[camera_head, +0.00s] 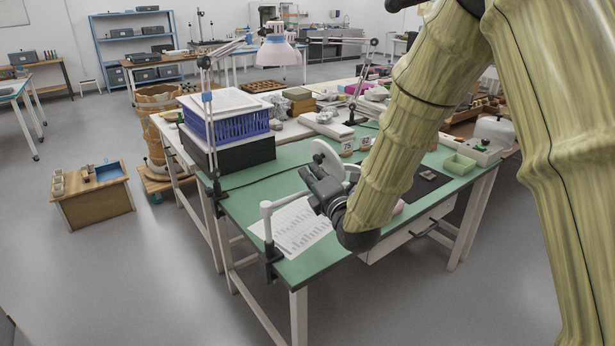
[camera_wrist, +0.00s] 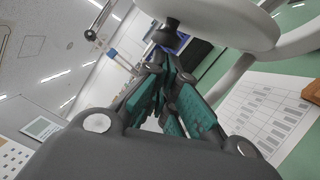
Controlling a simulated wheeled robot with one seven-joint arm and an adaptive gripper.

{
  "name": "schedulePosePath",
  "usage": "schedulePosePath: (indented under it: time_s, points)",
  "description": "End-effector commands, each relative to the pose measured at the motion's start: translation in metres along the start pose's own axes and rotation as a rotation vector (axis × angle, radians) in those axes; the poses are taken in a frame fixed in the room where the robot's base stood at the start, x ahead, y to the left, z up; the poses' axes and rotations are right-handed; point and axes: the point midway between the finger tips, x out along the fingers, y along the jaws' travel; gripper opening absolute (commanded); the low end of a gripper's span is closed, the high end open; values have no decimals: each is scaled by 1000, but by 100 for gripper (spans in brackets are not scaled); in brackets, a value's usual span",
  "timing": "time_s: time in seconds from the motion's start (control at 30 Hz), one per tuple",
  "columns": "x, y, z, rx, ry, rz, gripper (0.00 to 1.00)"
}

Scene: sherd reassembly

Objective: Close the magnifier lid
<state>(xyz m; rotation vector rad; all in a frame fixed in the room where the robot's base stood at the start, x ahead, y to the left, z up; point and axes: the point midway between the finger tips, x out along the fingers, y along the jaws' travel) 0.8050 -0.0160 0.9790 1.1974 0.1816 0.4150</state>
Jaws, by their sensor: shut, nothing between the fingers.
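The magnifier lid (camera_head: 325,155) is a pale round disc standing raised and tilted over the green table, just beyond my gripper. In the wrist view its broad pale face (camera_wrist: 215,18) fills the top, with a dark knob (camera_wrist: 168,30) at its edge. A pale curved part (camera_wrist: 285,45), probably the magnifier's ring, shows below right of it. A white arm on a post (camera_head: 267,215) is clamped at the table edge. My gripper (camera_head: 313,180) is shut and empty; its teal-padded fingers (camera_wrist: 164,62) point towards the knob. Whether they touch it I cannot tell.
A printed sheet (camera_head: 296,228) lies on the green table (camera_head: 245,205) below my gripper. A blue crate (camera_head: 222,122) on a black box stands at back left, beside a jointed lamp (camera_head: 278,50).

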Motion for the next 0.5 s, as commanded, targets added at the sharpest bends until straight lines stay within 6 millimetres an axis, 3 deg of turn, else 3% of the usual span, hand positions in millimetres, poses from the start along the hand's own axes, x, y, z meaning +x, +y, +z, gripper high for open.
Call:
schedulePosePath:
  time_s: [0.5]
  points:
    - [1,2,3,22,0,-4,0]
